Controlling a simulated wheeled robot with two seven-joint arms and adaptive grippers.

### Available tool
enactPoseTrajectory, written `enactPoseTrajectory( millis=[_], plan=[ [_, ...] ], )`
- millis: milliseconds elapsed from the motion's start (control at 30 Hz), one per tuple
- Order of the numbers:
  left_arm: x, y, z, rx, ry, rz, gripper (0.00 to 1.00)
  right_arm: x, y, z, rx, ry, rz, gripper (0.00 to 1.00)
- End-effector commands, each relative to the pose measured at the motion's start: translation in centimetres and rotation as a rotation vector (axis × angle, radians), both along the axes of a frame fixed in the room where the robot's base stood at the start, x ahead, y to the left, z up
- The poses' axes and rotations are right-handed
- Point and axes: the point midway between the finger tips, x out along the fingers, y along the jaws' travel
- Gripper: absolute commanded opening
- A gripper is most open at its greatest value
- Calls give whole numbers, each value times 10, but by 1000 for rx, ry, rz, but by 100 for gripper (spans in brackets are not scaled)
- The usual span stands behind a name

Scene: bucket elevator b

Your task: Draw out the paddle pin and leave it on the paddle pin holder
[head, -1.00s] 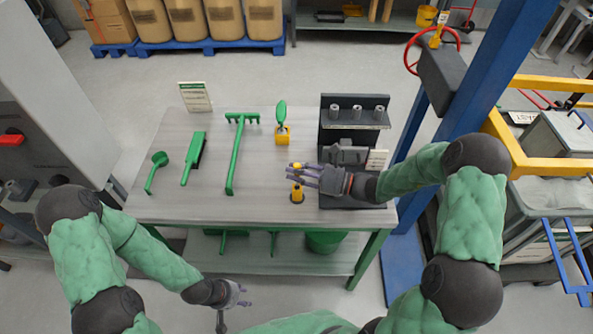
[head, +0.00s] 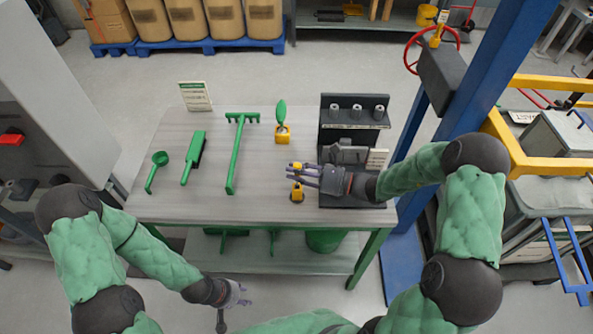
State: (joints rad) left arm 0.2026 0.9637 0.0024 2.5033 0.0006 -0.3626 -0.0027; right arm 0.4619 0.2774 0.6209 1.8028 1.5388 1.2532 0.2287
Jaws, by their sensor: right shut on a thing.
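My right gripper (head: 312,175) reaches in from the right over the front of the workbench. It is shut on a small yellow piece, which I take for the paddle pin (head: 296,167); the fingers hide part of it. Just below it in the picture stands a small yellow post with a dark base (head: 297,193), perhaps the paddle pin holder. Whether the pin touches this post I cannot tell. A green paddle (head: 281,112) stands upright in a yellow block (head: 283,134) further back. My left gripper (head: 241,296) is low in front of the bench, away from these things; its opening is unclear.
A green scoop (head: 157,160), brush (head: 190,165) and long rake (head: 237,150) lie on the bench's left half. A dark rack (head: 354,112) with grey cylinders stands at the bench's right. A blue post (head: 480,85) rises beyond it. The bench's front left is clear.

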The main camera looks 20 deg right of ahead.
Motion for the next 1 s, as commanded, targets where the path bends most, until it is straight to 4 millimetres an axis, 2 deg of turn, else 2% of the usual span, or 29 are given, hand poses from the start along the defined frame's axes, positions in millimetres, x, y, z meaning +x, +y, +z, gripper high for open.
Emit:
enactPoseTrajectory(
  millis=[1000],
  plan=[
    [0,0,-14,0,0,0,40,0,0,-22,-1,-1,0,0]
  ],
)
